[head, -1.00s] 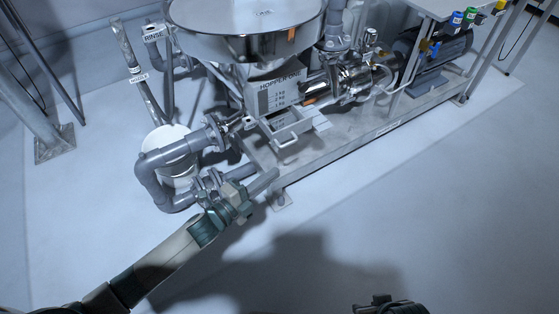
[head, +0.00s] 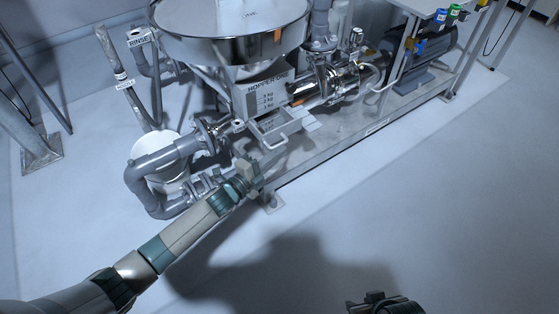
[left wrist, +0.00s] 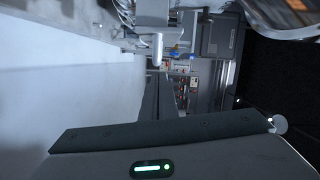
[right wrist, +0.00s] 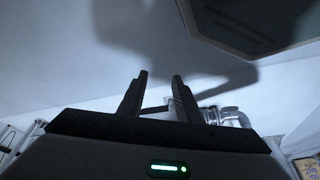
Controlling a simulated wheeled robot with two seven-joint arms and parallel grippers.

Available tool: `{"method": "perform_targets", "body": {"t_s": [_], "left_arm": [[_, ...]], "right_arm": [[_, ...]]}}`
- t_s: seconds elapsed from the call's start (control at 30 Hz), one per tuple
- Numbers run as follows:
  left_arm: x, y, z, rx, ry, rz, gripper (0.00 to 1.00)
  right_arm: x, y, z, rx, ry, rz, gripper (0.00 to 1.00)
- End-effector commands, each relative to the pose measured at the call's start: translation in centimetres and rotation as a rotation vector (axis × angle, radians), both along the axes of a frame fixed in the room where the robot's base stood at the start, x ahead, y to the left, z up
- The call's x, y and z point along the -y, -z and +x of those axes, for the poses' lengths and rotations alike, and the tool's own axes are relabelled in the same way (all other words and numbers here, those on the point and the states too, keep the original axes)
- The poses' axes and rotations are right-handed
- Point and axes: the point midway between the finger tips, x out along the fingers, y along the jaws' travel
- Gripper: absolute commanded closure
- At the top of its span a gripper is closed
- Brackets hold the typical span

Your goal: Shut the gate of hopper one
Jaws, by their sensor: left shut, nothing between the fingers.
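Hopper one is a shiny steel bowl (head: 232,38) with a marked plate reading HOPPER ONE (head: 266,96) below it. A pale metal loop, seemingly the gate's handle (head: 272,138), sticks out below that plate toward the front. My left gripper (head: 254,172) is shut and empty, in front of and below the loop in the picture, apart from it. Its fingers also show in the left wrist view (left wrist: 165,95). My right gripper (head: 385,302) is at the bottom edge of the head view, away from the hopper. The right wrist view shows its fingers (right wrist: 160,78) apart and empty.
Grey pipework (head: 150,170) and a white bucket (head: 160,150) stand left of my left gripper. The steel skid frame (head: 340,140) runs back right to a motor (head: 425,62). A label reads RINSE (head: 139,39). The floor in front is clear.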

Motion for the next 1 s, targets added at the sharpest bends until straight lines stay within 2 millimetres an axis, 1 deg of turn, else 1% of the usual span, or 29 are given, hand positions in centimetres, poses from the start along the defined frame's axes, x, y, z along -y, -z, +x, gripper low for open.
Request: {"method": "perform_targets", "body": {"t_s": [0.1,0.47,0.57,0.67,0.9,1.0], "left_arm": [[-0.3,0.0,0.5,0.002,0.001,0.0,1.0],[-0.4,0.1,0.6,0.001,0.001,-0.001,1.0],[-0.7,0.2,0.9,0.002,0.0,0.001,1.0],[-1.5,0.3,2.0,0.002,-0.001,0.003,1.0],[-4.2,0.4,5.6,0.003,-0.002,0.003,1.0],[-4.7,0.3,6.4,0.002,-0.001,0.002,1.0]], "right_arm": [[0.0,0.0,0.0,0.001,0.0,0.001,0.69],[0.0,0.0,0.0,0.002,0.0,0.001,0.69],[-0.1,0.2,0.0,0.005,-0.001,0.003,0.69],[-0.3,0.4,0.4,0.023,-0.002,0.01,0.69],[-2.2,0.5,1.5,0.121,-0.022,0.068,0.69],[-2.7,0.3,1.9,0.145,-0.025,0.083,0.69]]}}
